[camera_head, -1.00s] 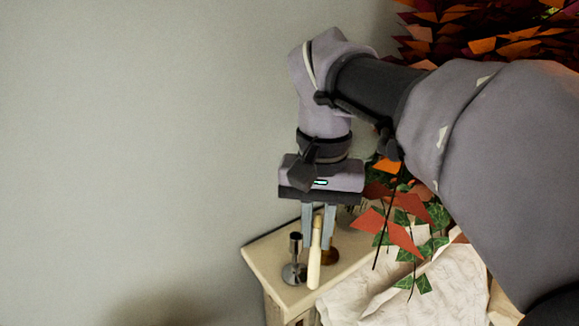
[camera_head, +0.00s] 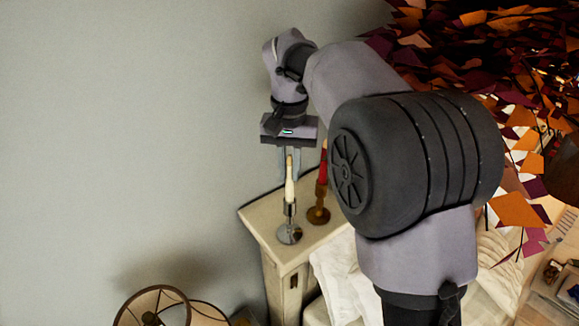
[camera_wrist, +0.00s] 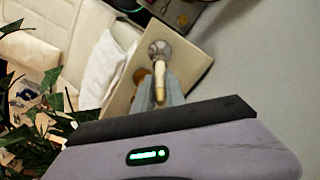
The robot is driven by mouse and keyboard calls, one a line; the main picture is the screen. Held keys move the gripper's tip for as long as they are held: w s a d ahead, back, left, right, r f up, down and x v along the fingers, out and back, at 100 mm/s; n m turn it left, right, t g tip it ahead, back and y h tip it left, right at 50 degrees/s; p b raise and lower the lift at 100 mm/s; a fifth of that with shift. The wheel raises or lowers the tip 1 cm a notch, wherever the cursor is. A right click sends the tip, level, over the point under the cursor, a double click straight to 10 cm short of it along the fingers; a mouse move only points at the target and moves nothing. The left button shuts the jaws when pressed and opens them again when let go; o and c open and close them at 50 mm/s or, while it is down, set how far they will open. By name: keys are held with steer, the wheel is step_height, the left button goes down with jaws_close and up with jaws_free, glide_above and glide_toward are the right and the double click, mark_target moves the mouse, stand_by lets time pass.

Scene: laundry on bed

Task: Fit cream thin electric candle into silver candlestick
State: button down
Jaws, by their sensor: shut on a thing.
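The cream thin electric candle (camera_head: 289,184) is upright, its lower end at the cup of the silver candlestick (camera_head: 289,232). I cannot tell whether it is fully seated or just touching the cup. The candlestick stands on the small cream table (camera_head: 262,217). My gripper (camera_head: 289,172) points down from above, shut on the candle around its upper part. In the wrist view, the candle (camera_wrist: 160,78) is between my fingers (camera_wrist: 159,92), in line with the candlestick's round base (camera_wrist: 160,47) beyond it.
A brass candlestick (camera_head: 318,213) with a red candle (camera_head: 323,165) stands close to the right, partly behind my arm. White cloth (camera_head: 345,275) lies right of the table. A lamp shade (camera_head: 150,308) is at the lower left. Orange and purple foliage (camera_head: 500,45) fills the upper right.

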steer(key=shift+s+f, duration=0.1)
steer(key=c, duration=1.4)
jaws_free()
